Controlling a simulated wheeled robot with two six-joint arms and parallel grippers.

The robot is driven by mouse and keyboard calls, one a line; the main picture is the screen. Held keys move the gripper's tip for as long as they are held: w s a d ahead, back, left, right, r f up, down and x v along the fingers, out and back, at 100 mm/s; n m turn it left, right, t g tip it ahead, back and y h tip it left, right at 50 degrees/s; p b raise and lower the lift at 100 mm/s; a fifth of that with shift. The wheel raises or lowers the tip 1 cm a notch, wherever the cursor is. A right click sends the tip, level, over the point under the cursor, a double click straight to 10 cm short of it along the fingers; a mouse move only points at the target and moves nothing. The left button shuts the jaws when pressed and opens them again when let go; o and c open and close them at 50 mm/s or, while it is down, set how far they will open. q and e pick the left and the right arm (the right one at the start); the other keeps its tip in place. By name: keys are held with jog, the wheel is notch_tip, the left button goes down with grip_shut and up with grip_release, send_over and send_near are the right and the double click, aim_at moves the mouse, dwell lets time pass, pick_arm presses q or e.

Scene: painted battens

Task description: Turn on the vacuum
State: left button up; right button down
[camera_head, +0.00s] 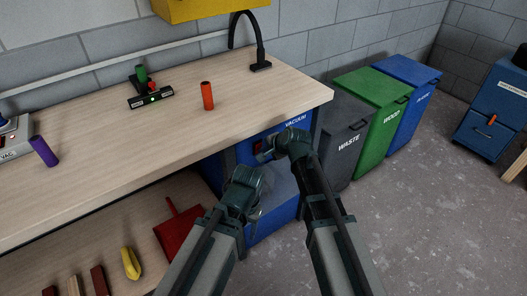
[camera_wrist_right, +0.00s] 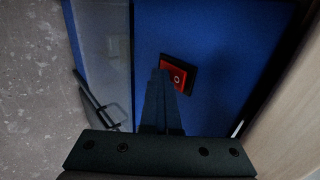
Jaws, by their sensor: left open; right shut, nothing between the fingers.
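The vacuum (camera_head: 284,127) is a blue unit under the bench's right end, labelled VACUUM. Its red switch (camera_wrist_right: 185,74) sits in a dark plate on the blue face in the right wrist view, and a bit of red (camera_head: 258,146) shows in the head view. My right gripper (camera_head: 266,153) is shut and empty in front of that face. In the wrist view its closed fingers (camera_wrist_right: 160,74) point at the switch and overlap its left edge; I cannot tell whether they touch. My left gripper (camera_head: 254,184) is open, lower and nearer, apart from the switch.
The wooden bench top (camera_head: 210,120) overhangs just above my right gripper. A grey WASTE bin (camera_head: 340,135), a green bin (camera_head: 378,112) and a blue bin (camera_head: 412,80) stand to the right. A red dustpan (camera_head: 180,230) lies on the lower shelf.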

jog(key=shift+r+p, duration=0.35)
jog(key=shift+r, duration=0.25)
jog(key=s+d+f+p+v, duration=0.1)
jog(key=p+v, duration=0.6)
jog(key=v, duration=0.6)
jog(key=shift+s+f+p, duration=0.3)
jog(key=shift+f+p, duration=0.1)
jog(key=shift+d, duration=0.1)
